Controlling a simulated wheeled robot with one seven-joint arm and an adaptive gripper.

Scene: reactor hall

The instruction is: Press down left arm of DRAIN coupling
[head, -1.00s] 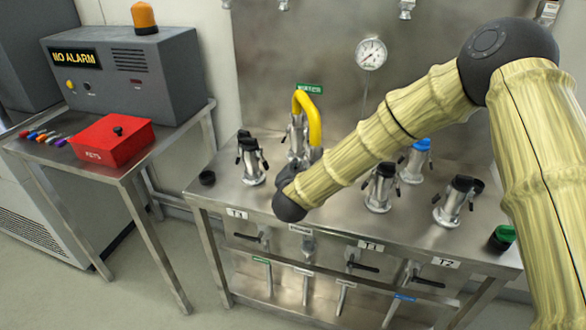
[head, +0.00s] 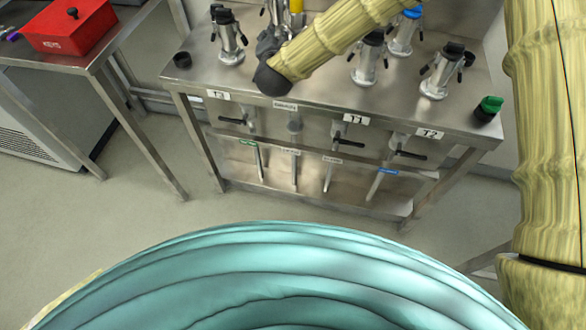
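The DRAIN coupling seems to be the metal one at the top centre, above a small label (head: 284,106) that is hard to read. My gripper and forearm largely cover it. My gripper (head: 268,42) is a dark shape low against that coupling, just beyond my wrist. Its fingers are too small and hidden to tell whether they are open or touch an arm of the coupling. The coupling's left arm cannot be made out clearly.
The T3 coupling (head: 229,40) stands left. The T1 coupling (head: 366,62), T2 coupling (head: 440,72) and a blue-capped coupling (head: 404,34) stand right, on the steel bench (head: 325,100). A green-capped item (head: 488,108) is at its right edge. The red KEYS box (head: 70,28) is far left.

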